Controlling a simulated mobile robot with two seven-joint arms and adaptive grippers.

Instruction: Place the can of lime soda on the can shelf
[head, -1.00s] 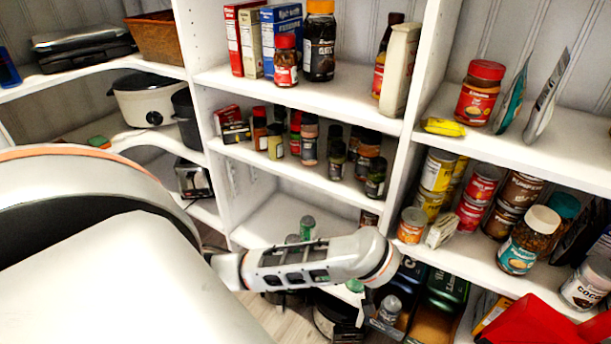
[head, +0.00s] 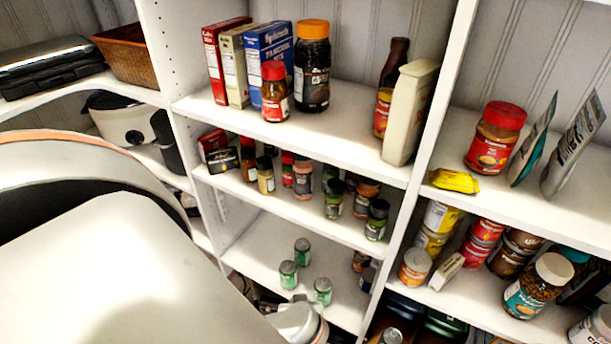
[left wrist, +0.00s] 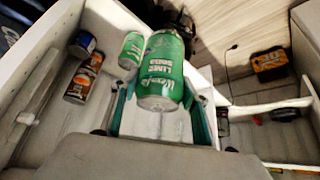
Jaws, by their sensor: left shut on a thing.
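The can of lime soda (left wrist: 162,72) is green with a silver top and white lettering. In the left wrist view it sits between the fingers of my left gripper (left wrist: 162,98), which is shut on it. In the head view green cans (head: 302,251) (head: 288,275) (head: 323,291) show at the lower shelf (head: 262,248); I cannot tell whether one is the held can. My left wrist shows below them, its fingers mostly hidden. My right gripper is out of view.
Small jars (head: 303,180) crowd the shelf above, close overhead. An upright divider (head: 418,160) bounds the bay at right, with stacked cans (head: 435,225) beyond it. Small orange-labelled containers (left wrist: 80,85) stand near the wall. The lower shelf has bare room around the green cans.

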